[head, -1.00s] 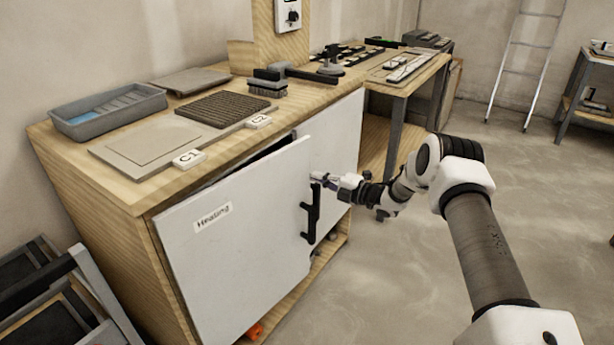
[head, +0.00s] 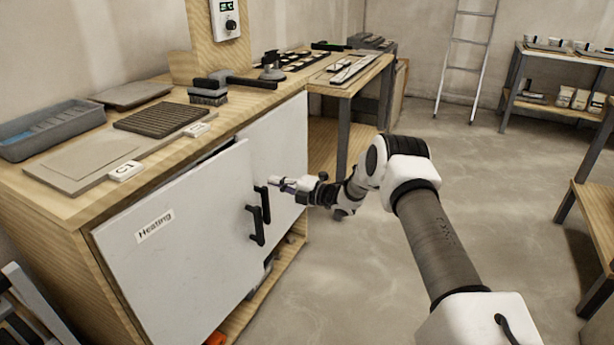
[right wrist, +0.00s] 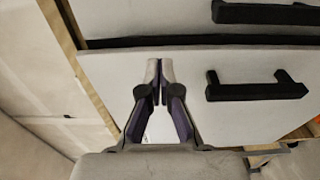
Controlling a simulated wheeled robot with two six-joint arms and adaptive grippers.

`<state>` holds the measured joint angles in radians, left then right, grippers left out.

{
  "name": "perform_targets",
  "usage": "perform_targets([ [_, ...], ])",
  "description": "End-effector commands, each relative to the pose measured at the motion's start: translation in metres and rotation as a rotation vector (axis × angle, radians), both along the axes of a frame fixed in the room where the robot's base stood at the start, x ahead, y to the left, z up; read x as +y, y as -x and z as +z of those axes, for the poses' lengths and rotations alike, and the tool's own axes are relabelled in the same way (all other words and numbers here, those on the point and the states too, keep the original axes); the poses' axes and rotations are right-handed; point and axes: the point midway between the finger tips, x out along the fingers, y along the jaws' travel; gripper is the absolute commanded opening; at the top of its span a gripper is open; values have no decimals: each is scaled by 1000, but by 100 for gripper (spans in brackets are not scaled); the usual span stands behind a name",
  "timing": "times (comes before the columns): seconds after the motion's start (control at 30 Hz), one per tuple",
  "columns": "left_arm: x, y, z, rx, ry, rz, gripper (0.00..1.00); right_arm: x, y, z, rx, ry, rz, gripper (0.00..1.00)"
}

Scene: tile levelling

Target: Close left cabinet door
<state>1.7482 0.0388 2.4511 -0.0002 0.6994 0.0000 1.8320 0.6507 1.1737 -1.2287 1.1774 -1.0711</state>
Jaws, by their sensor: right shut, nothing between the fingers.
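The left cabinet door (head: 180,245), white and labelled "Heating", stands slightly ajar, with a dark gap along its top edge. Its black handle (head: 255,226) is near its free edge. The right cabinet door (head: 282,140) looks shut, with its own black handle (head: 264,204). My right gripper (head: 274,182) is shut and empty, close to the handles at the left door's free edge. In the right wrist view the closed fingertips (right wrist: 160,68) lie over the left door (right wrist: 225,120), beside its handle (right wrist: 257,86). I cannot tell whether they touch it. My left gripper is not in view.
The wooden worktop (head: 70,205) holds a grey tray (head: 50,128), a ribbed mat (head: 160,117) and C1 (head: 124,171) and C2 labels. An orange thing (head: 215,339) shows low in the cabinet. The floor (head: 340,285) right of the cabinet is clear.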

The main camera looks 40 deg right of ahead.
Motion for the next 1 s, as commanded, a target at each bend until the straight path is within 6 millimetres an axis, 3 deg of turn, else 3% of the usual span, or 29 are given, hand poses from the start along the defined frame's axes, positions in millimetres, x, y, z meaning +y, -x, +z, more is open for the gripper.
perform_targets([
  [0.03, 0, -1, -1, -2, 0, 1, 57, -15, 0, 0, -4, 4, -8, 0],
  [0.3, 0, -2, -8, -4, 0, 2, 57, -73, -4, -2, -2, 6, -5, 0],
  [0.5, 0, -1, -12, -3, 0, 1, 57, -93, -6, -1, 2, -5, -4, 0],
  [0.63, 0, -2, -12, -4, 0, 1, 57, -96, -6, -3, 60, -111, -14, 0],
  [0.67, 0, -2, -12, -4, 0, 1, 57, -94, -4, -12, 104, -174, -23, 0],
  [0.8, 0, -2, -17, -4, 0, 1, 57, -79, 34, -82, 386, -604, -107, 0],
  [0.9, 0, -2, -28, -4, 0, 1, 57, -62, 65, -107, 530, -920, -167, 0],
  [1.0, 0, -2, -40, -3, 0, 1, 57, -35, 94, -113, 632, -1212, -193, 0],
])
